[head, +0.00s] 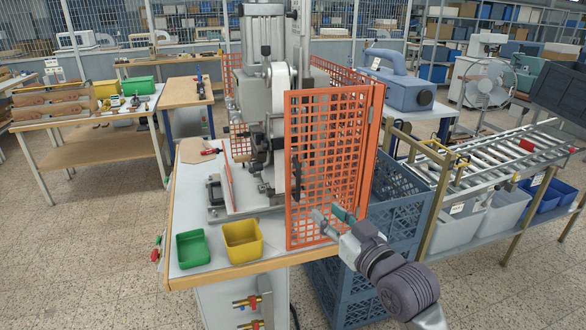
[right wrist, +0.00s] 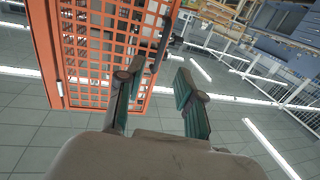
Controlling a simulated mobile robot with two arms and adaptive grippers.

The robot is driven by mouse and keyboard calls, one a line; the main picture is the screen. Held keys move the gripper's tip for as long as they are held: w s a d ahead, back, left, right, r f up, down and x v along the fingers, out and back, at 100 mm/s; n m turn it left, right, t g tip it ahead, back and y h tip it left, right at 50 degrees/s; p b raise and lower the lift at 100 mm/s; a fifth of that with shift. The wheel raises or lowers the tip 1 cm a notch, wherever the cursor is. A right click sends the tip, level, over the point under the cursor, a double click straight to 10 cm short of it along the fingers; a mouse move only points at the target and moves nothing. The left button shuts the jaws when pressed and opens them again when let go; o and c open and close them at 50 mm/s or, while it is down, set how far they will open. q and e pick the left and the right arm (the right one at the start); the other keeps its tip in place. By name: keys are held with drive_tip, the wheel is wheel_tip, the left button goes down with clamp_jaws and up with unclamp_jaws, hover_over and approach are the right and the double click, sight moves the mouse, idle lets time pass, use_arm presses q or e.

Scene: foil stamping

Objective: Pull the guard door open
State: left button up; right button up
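The guard door (head: 326,130) is an orange mesh panel in front of the right side of the grey press (head: 263,105). Its right edge meets the orange side guard; its left edge stands free. A dark upright handle (head: 297,178) is on the door near that free edge. My right gripper (head: 327,213) is open and empty, low in front of the door and to the right of the handle. In the right wrist view the fingers (right wrist: 158,75) are apart, with the door (right wrist: 105,50) behind the left finger and the dark handle (right wrist: 162,45) beyond the fingertips. My left gripper is not in view.
Green (head: 193,249) and yellow (head: 241,240) bins stand on the press table's front left. Blue crates (head: 398,200) stand right of the table, close to my right arm. A roller conveyor (head: 490,160) is farther right. The floor in front is clear.

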sight(299, 185)
drive_tip(key=p+x, duration=0.1)
drive_tip(key=x, duration=0.1)
drive_tip(key=p+x, duration=0.1)
drive_tip(key=x, duration=0.2)
drive_tip(key=r+p+x, duration=0.1)
drive_tip(key=x, duration=0.1)
drive_tip(key=shift+w+a+r, duration=0.1)
drive_tip(key=shift+w+a, duration=0.1)
drive_tip(key=shift+a, duration=0.2)
drive_tip(key=p+x, duration=0.1)
drive_tip(key=x, duration=0.3)
drive_tip(key=shift+w+a, duration=0.1)
drive_tip(key=shift+w, duration=0.2)
drive_tip(key=shift+w+a, duration=0.15)
drive_tip(key=shift+w, duration=0.1)
drive_tip(key=shift+f, duration=0.2)
use_arm(q)
drive_tip(key=s+r, duration=0.1)
drive_tip(key=r, duration=0.1)
drive_tip(key=s+r, duration=0.2)
drive_tip(key=shift+s+d+r, duration=0.15)
drive_tip(key=shift+s+d, duration=0.05)
use_arm(e)
clamp_jaws()
